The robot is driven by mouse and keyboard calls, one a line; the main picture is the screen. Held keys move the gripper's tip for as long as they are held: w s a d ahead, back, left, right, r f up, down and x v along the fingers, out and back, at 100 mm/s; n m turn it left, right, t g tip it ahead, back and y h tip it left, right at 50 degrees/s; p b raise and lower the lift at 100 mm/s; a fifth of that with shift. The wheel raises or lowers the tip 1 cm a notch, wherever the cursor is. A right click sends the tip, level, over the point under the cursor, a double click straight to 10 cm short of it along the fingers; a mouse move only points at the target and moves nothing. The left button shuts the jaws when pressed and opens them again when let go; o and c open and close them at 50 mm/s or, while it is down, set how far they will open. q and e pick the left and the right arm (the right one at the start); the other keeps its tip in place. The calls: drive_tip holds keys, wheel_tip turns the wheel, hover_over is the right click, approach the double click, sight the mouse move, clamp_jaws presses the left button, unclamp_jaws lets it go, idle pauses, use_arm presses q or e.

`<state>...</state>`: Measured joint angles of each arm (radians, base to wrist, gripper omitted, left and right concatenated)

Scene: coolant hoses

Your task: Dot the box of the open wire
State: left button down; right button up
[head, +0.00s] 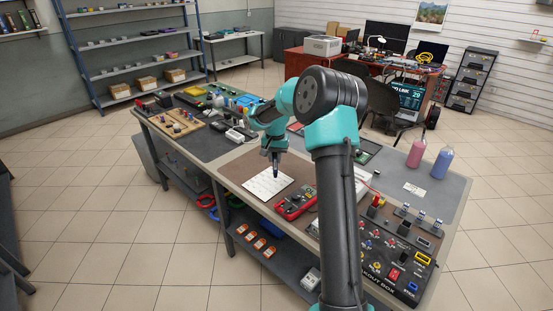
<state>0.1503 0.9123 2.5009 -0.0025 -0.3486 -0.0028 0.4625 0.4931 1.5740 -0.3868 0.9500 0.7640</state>
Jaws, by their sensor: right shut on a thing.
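A white sheet (260,187) with faint printed marks lies on the brown mat in the middle of the bench. My right gripper (274,163) is over the far part of the sheet, shut on a dark marker (275,172) that points down. I cannot tell whether its tip touches the paper. The marks on the sheet are too small to read. A red multimeter (296,203) lies just right of the sheet. A dark breakout box (395,262) with coloured sockets and switches is at the front right. My left gripper is not in view.
My right arm hides part of the bench between the multimeter and breakout box. Pink (417,152) and blue (442,162) bottles stand at the back right. A wooden board (178,124) with parts and other gear fill the left bench. Grey surface near the bottles is mostly clear.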

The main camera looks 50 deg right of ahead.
sight(275, 172)
drive_tip(key=shift+w+a, duration=0.1)
drive_tip(key=shift+w, duration=0.05)
drive_tip(key=shift+f, duration=0.1)
drive_tip(key=shift+f, duration=2.9)
drive_tip(key=shift+f, duration=0.55)
drive_tip(key=shift+r, duration=0.15)
drive_tip(key=shift+r, duration=3.4)
